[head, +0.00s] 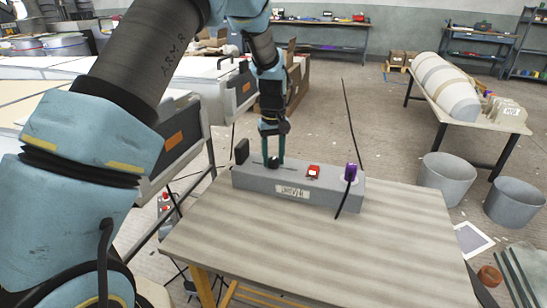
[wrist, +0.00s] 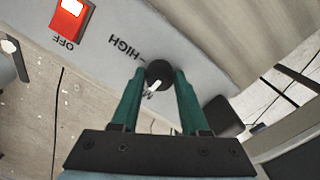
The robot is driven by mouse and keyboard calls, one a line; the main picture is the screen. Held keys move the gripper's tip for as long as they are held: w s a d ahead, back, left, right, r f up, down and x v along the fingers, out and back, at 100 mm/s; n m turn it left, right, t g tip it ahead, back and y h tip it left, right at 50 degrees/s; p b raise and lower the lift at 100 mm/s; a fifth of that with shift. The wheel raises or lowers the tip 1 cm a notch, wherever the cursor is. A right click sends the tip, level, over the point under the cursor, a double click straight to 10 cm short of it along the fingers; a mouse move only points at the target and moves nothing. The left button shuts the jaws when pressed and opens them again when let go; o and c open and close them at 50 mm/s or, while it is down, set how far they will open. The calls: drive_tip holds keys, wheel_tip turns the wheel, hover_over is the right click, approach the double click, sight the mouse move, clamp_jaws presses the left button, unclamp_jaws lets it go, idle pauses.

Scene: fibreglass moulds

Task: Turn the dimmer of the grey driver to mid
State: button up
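The grey driver (head: 300,189) is a long box on the table, with a label on its front. Its dimmer, a round black knob (wrist: 159,72), sits on the top face near the left end in the head view. A white pointer mark shows at the knob, towards the lower left in the wrist view. The lettering "HIGH" (wrist: 125,47) is printed beside it. My gripper (head: 273,161) points down over the driver. Its two green fingers stand on either side of the knob and appear to touch it. The fingers partly hide the dial around the knob.
A red switch (head: 313,171) marked "OFF" in the wrist view sits right of the knob. A purple part (head: 350,172) with a black lead stands at the driver's right end, a black block (head: 242,151) at its left. The wooden table (head: 300,245) is clear in front.

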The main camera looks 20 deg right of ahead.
sight(273, 159)
drive_tip(key=o, duration=0.4)
wheel_tip(273, 159, up, 11)
drive_tip(key=b, duration=0.1)
idle(0.4)
drive_tip(key=shift+f, duration=0.1)
drive_tip(key=a+r+p, duration=0.2)
drive_tip(key=a+r, duration=0.1)
drive_tip(key=a, duration=1.5)
drive_tip(key=s+a+p, duration=0.1)
drive_tip(key=s+a, duration=0.4)
drive_tip(key=a, duration=0.4)
drive_tip(key=s+a+t+p, duration=0.1)
drive_tip(key=s+a, duration=0.5)
drive_tip(key=a, duration=0.3)
drive_tip(key=shift+a+f+n+t+p, duration=0.3)
drive_tip(key=shift+a+n, duration=0.05)
drive_tip(key=shift+n, duration=0.05)
